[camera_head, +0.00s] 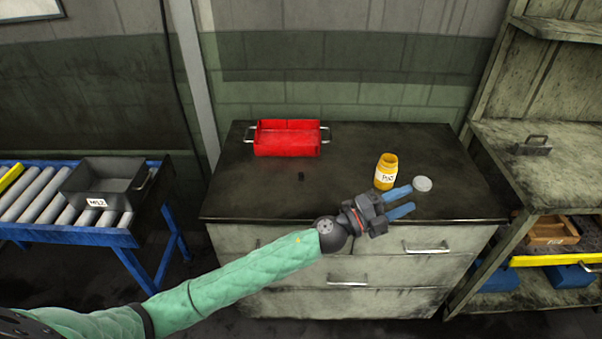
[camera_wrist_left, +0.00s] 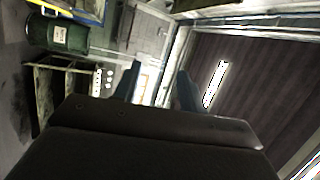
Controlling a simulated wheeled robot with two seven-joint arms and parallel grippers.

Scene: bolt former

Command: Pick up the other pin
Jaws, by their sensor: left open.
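A small dark piece (camera_head: 301,176), perhaps a pin, lies on the dark cabinet top (camera_head: 250,190) in front of the red bin. A round grey lid (camera_head: 422,184) is to the right of the jar. My left gripper (camera_head: 411,199) is open, with its blue fingers pointing right, near the front edge, by the jar and lid. The left wrist view shows its fingers (camera_wrist_left: 155,84) apart with nothing between them. My right gripper is not in view.
A red bin (camera_head: 288,148) with metal handles stands at the back of the cabinet top. A grey bin (camera_head: 103,182) sits on the roller conveyor (camera_head: 38,199) at left. A shelf unit (camera_head: 545,165) stands at right. The cabinet top's left part is clear.

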